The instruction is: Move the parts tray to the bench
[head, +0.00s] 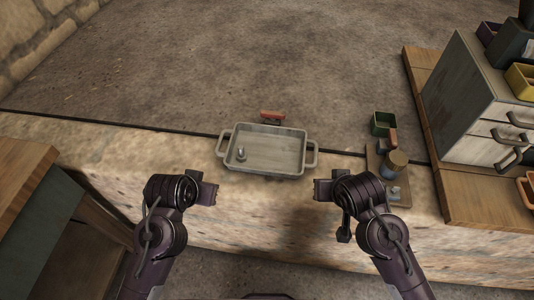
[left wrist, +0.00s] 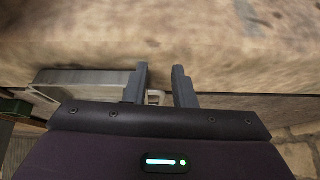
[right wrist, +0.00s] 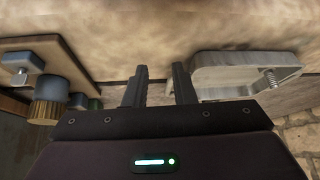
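The parts tray (head: 262,168) is a shallow grey metal tray with a handle at each end. It rests on the stone ledge (head: 130,165), with a small bolt (head: 241,153) inside. My left gripper (head: 210,188) is open and empty, near and in front of the left handle (head: 224,144); that handle shows past its fingers in the left wrist view (left wrist: 156,97). My right gripper (head: 321,190) is open and empty, near and in front of the right handle (head: 311,154). The tray also shows in the right wrist view (right wrist: 235,72). Neither gripper visibly touches it.
A red object (head: 272,116) lies behind the tray. To the right are a green bin (head: 382,123), a wooden board (head: 376,175) and a brown-topped jar (head: 396,162). A drawer cabinet (head: 465,95) stands on a wooden surface (head: 485,205). Another wooden top (head: 22,165) is at the left.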

